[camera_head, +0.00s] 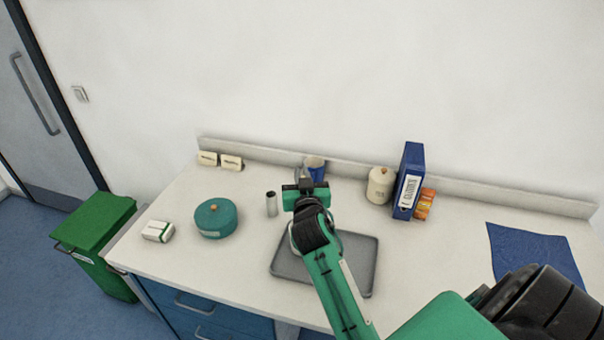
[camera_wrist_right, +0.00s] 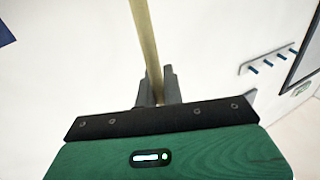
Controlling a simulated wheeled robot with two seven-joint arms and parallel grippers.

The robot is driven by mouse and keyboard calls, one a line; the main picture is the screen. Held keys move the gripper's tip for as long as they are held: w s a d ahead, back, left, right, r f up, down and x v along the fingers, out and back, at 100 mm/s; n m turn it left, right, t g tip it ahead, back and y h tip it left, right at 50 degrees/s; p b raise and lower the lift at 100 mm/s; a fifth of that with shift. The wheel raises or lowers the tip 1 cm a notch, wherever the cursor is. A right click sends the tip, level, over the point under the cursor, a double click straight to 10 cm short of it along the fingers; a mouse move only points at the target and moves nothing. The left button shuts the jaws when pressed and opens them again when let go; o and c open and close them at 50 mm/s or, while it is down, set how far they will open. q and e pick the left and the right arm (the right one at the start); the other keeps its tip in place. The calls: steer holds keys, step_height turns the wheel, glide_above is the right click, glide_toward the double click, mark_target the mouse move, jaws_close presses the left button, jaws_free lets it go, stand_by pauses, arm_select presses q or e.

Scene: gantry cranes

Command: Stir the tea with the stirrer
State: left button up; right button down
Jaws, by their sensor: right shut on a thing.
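My right gripper (camera_head: 305,186) is over the counter, just in front of a blue cup (camera_head: 317,172) near the back edge. The gripper partly hides the cup, and I cannot make out any tea in it. In the right wrist view, the right gripper (camera_wrist_right: 158,84) is shut on a pale wooden stirrer (camera_wrist_right: 147,40), a thin stick that runs up out of the picture. The head view does not clearly show the stirrer, so I cannot tell whether it reaches into the cup. My left gripper is not in view.
A grey tray (camera_head: 363,262) lies under my right arm. A grey cylinder (camera_head: 271,204) and a teal round tin (camera_head: 216,219) stand left of the gripper. A cream jar (camera_head: 380,186) and a blue binder (camera_head: 409,180) stand to the right.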

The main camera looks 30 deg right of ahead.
arm_select(q)
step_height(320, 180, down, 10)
steer(key=b, duration=0.9)
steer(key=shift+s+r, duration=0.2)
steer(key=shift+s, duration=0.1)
arm_select(e)
step_height(320, 180, down, 12)
steer(key=shift+r, duration=0.25)
steer(key=shift+w, duration=0.1)
